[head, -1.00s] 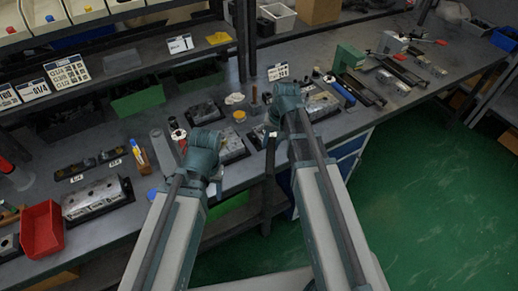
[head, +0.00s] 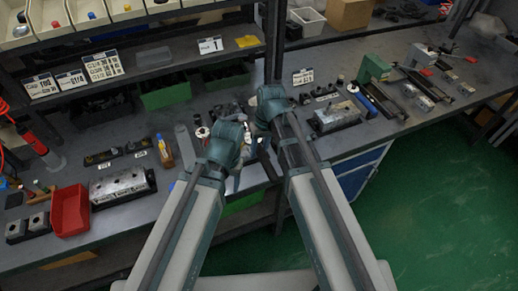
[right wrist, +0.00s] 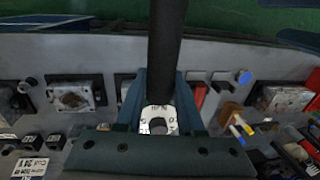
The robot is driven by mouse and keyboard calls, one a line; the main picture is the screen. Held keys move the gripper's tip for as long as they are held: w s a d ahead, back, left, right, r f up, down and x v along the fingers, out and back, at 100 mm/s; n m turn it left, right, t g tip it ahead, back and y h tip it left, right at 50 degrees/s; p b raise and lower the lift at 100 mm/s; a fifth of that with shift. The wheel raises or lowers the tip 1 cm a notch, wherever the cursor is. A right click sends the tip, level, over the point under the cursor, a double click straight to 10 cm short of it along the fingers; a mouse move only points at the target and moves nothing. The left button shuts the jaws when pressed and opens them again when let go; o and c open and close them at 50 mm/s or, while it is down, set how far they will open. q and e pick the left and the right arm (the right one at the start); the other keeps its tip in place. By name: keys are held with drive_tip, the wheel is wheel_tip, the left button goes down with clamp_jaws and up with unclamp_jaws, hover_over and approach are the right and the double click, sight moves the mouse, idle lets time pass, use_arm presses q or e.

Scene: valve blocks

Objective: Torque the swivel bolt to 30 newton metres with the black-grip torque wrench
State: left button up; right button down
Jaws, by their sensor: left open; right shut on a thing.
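My right gripper (head: 262,136) is over the middle of the bench. In the right wrist view its fingers (right wrist: 161,104) are shut around a thick black bar that runs up out of the picture, which looks like the torque wrench's black grip. The wrench's head and scale are not readable. My left gripper (head: 238,166) is open, close beside and a little below the right one. Silver valve blocks stand on the bench at left (head: 122,187) and right (head: 335,116); one also shows in the right wrist view (right wrist: 75,95). I cannot pick out the swivel bolt.
A red bin (head: 70,212) stands at the left front. Green bins (head: 166,92) are under the shelf, and a dark post (head: 275,45) rises at the back. Long tools lie in trays (head: 410,92) at right. The green floor (head: 430,190) is clear.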

drive_tip(key=shift+f+b, duration=2.35)
drive_tip(key=shift+f, duration=0.05)
drive_tip(key=shift+f+b, duration=1.25)
drive_tip(key=shift+a, duration=0.1)
drive_tip(key=shift+s+a+m, duration=0.15)
drive_tip(key=shift+a+m, duration=0.35)
drive_tip(key=shift+a, duration=0.05)
drive_tip(key=shift+s+a+m, duration=0.15)
drive_tip(key=shift+a+m, duration=0.35)
drive_tip(key=shift+a, duration=0.05)
drive_tip(key=shift+a+m+t, duration=0.3)
drive_tip(key=shift+a+m, duration=0.6)
drive_tip(key=shift+a, duration=0.35)
drive_tip(key=shift+a, duration=0.1)
